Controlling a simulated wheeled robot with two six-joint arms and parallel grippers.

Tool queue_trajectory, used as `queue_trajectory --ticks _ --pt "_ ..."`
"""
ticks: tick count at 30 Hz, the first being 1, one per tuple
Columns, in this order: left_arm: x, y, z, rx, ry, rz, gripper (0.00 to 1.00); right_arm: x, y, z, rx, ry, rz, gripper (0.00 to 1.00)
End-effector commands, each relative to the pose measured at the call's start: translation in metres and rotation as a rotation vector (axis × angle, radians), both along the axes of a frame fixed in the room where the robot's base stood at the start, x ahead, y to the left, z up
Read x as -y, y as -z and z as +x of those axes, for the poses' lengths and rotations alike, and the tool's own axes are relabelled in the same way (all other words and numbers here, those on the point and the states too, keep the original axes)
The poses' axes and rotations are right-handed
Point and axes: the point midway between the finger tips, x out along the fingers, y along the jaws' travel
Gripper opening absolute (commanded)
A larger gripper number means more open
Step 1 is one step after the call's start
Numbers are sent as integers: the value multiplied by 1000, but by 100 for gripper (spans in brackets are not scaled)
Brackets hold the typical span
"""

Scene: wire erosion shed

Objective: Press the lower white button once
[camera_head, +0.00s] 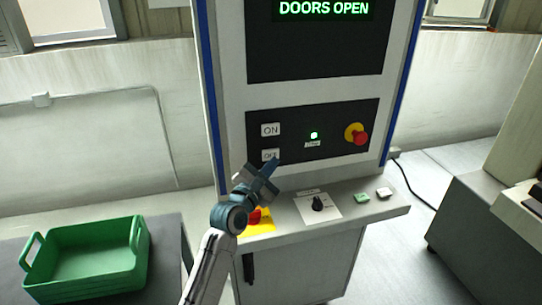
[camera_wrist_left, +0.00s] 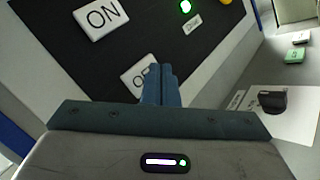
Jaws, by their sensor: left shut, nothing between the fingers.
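The lower white button (camera_head: 270,155), marked OFF, is on the black panel below the white ON button (camera_head: 270,130). In the left wrist view the lower button (camera_wrist_left: 138,74) is partly covered by my fingers, and the ON button (camera_wrist_left: 101,18) shows whole. My left gripper (camera_head: 273,163) is shut and empty, with its fingertips at the lower right edge of the lower button. The left wrist view shows the closed fingers (camera_wrist_left: 161,84) overlapping the button's right side. I cannot tell whether they touch it. My right gripper is not in view.
A lit green lamp (camera_head: 314,135) and a red emergency stop (camera_head: 359,137) are on the same panel. Below, the shelf carries a black knob (camera_head: 318,204), a green button (camera_head: 362,198) and a white button (camera_head: 384,193). A green crate (camera_head: 88,262) stands at left.

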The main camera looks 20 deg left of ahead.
Motion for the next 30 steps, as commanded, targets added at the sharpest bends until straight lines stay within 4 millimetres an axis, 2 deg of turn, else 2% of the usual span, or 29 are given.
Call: queue_trajectory --ticks 30 --pt "-5 0 7 0 0 0 0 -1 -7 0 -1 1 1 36"
